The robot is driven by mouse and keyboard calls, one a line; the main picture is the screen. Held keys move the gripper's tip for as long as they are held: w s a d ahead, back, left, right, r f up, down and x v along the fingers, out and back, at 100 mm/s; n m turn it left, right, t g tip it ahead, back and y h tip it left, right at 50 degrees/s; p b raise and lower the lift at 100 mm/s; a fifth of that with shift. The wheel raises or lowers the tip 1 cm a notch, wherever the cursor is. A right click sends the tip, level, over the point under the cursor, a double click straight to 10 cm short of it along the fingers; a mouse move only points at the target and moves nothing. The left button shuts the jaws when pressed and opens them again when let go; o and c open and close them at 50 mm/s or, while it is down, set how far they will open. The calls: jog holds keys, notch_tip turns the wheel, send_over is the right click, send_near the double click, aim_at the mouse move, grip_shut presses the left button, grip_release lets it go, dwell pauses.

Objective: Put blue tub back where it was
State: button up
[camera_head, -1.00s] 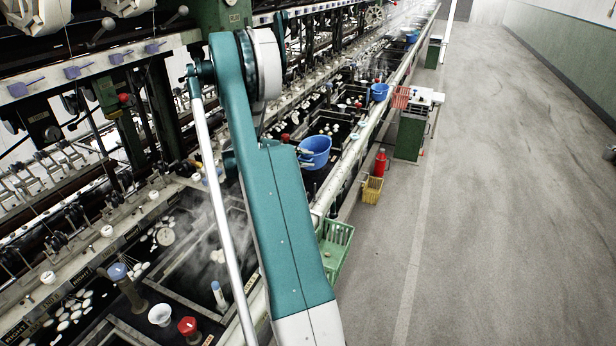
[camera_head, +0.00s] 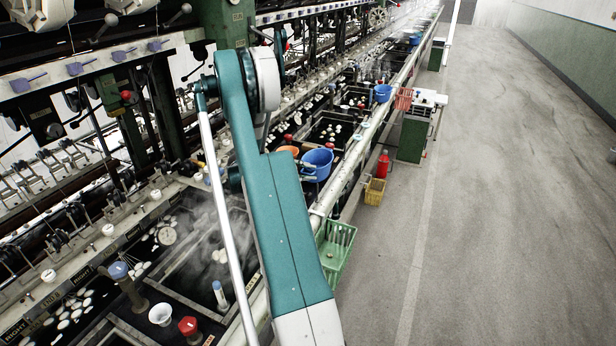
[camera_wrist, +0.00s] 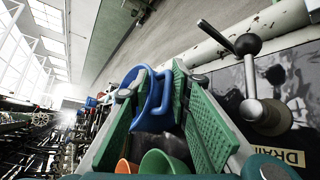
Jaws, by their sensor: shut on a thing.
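The blue tub (camera_head: 317,163) shows in the head view just right of my teal arm, over the near edge of the basins. In the wrist view the blue tub (camera_wrist: 150,108) sits tilted between the two green perforated fingers of my gripper (camera_wrist: 157,82). My gripper is shut on it.
An orange bowl (camera_head: 288,151) is beside the tub; orange (camera_wrist: 125,168) and green (camera_wrist: 160,162) rims show low in the wrist view. A lever with a black knob (camera_wrist: 248,45) stands right of the fingers. A green crate (camera_head: 335,250) hangs at the basin edge.

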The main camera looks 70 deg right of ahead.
jog(key=shift+f, duration=0.75)
jog(key=o, duration=1)
jog(key=shift+o, duration=0.2)
jog(key=shift+a, duration=0.1)
jog(key=p+v, duration=0.1)
jog(key=v, duration=1.1)
